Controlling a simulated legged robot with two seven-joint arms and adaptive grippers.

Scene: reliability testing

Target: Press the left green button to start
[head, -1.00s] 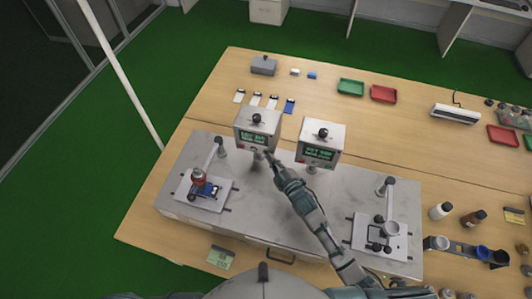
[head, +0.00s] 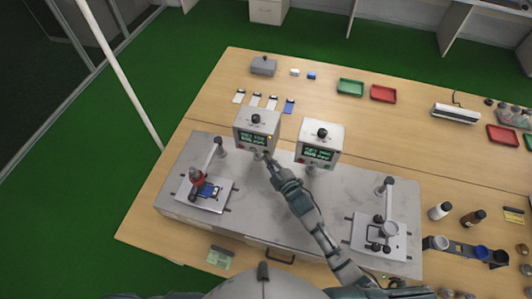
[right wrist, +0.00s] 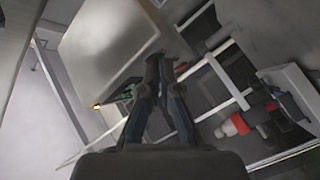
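The left control box (head: 257,131) is a pale box with a green-lit display and a black knob on top. A small amber light (head: 270,138) glows at the right of its front; an amber light also shows in the right wrist view (right wrist: 97,105). My right gripper (head: 268,157) is at the lower front edge of this box. Its two fingers (right wrist: 162,62) lie close together, with nothing seen between them. I cannot make out the green button, and contact is not clear. My left gripper is not in view.
A second control box (head: 320,144) stands to the right. The left test station (head: 207,192) carries a red-topped part, and the right station (head: 379,237) stands beyond my right arm. Trays and bottles lie farther right on the wooden table (head: 210,95).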

